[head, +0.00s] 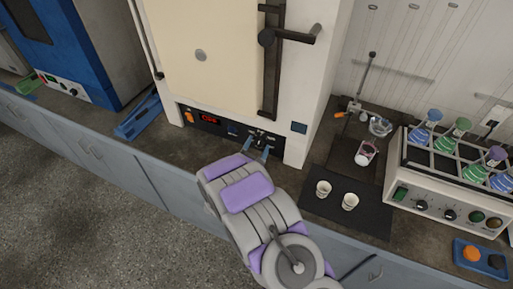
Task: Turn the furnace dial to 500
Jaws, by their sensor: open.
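The furnace (310,85) is a tall cream and white cabinet with a dark latch and handle on its door. Its black control panel (220,127) runs along the bottom front, with an orange switch at the left and a small red display (209,120) whose digits are too small to read. My gripper (258,145) is at the right part of this panel, its fingers open at a small dark knob-like part that looks like the dial (262,135). The fingers partly hide the dial, and I cannot tell whether they touch it.
A shaker (445,209) with flasks of blue, green and purple liquid stands at the right. Two small cups (350,201) sit on a dark mat (372,220) near the counter edge. A clamp stand (363,85) is behind them. A blue tray (139,117) lies left of the furnace.

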